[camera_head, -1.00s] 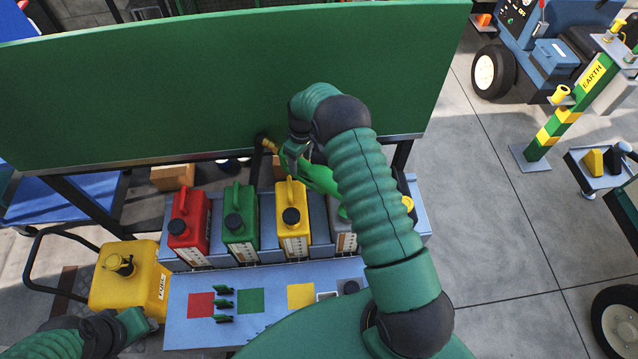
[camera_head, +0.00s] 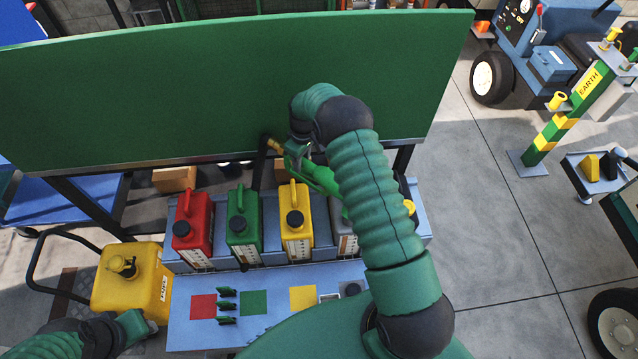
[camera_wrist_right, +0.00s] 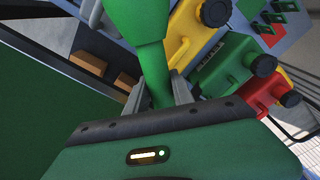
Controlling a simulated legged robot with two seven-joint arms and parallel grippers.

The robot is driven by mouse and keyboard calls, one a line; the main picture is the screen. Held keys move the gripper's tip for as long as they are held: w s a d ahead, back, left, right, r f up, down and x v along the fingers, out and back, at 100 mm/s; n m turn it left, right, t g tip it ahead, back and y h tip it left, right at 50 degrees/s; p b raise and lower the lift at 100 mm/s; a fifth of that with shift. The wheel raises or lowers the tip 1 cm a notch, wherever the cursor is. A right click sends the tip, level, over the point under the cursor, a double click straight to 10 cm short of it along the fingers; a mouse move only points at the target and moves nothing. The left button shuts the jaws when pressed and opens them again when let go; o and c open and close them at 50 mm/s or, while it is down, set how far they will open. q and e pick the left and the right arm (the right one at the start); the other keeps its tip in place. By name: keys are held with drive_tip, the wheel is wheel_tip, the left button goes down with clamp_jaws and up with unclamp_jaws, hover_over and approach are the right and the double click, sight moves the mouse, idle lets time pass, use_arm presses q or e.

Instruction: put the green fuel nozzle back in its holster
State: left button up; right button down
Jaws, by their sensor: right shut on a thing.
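The green fuel nozzle (camera_head: 322,178) is held in front of the lower edge of the green panel, its brass spout (camera_head: 274,146) pointing left. My right gripper (camera_head: 298,152) is shut on it; my arm hides part of the nozzle. In the right wrist view the green nozzle (camera_wrist_right: 140,25) runs down between the two grey fingers (camera_wrist_right: 160,92). A dark round part (camera_head: 264,141) shows at the spout's end; I cannot tell if it is the holster or whether the spout touches it. My left gripper (camera_head: 136,326) is at the lower left, away from the nozzle; its jaws are unclear.
Red (camera_head: 193,225), green (camera_head: 243,225) and yellow (camera_head: 296,225) cans stand in a row on the blue-grey bench (camera_head: 190,330), with a grey can (camera_head: 343,235) partly behind my arm. A yellow container (camera_head: 130,285) stands left.

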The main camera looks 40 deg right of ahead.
wheel_tip(320, 180, up, 10)
drive_tip(key=p, duration=0.5)
drive_tip(key=shift+w+f, duration=0.1)
drive_tip(key=shift+f, duration=0.15)
drive_tip(key=shift+r, duration=0.25)
drive_tip(key=shift+f, duration=0.15)
